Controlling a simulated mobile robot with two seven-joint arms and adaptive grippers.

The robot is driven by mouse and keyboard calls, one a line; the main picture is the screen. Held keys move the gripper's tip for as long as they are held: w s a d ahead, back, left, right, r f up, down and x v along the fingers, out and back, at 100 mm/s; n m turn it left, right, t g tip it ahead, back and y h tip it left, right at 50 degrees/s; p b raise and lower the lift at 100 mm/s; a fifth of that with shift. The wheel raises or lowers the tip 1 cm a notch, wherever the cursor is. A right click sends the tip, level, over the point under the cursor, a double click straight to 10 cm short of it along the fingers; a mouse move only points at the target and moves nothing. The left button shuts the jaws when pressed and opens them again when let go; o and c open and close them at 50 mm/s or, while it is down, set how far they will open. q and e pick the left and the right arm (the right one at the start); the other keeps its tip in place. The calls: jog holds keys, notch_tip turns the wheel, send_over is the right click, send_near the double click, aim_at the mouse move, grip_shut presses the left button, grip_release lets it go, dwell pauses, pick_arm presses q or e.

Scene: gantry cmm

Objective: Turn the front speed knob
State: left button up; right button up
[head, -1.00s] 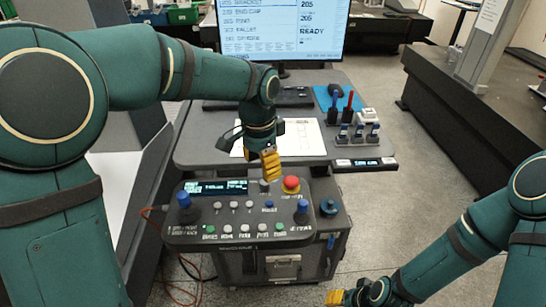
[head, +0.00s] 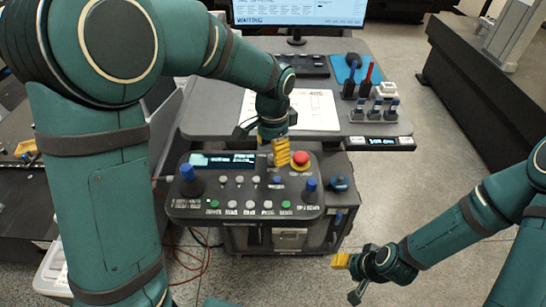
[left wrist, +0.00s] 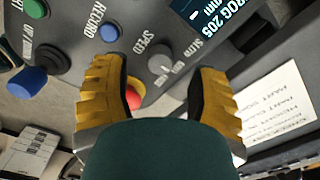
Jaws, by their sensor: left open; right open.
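The grey speed knob (left wrist: 160,65), beside the printed word SPEED, sits on the dark control panel (head: 180,210). In the left wrist view it lies between and beyond the tips of my two yellow fingers, with no clear contact visible. My left gripper (head: 282,160) is open and points down over the panel's back edge, just left of the red stop button (head: 300,159). In the head view its fingers hide most of the knob. My right gripper (head: 346,274) is open and empty, low over the floor to the right of the panel.
A blue button (left wrist: 108,32) marked RECORD and a blue joystick (left wrist: 27,80) are near the knob. A paper sheet (head: 315,108) lies on the desk behind the panel. A second blue-topped stick (head: 310,186) stands at the panel's right. The floor at right is open.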

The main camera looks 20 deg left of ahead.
pick_arm(q)
jog(key=shift+f, duration=1.4)
grip_shut()
jog(key=n, duration=0.4)
jog(key=shift+n+p, duration=0.3)
jog(key=shift+p, duration=0.05)
jog(key=shift+n+p, duration=0.4)
jog(key=shift+n, duration=2.2)
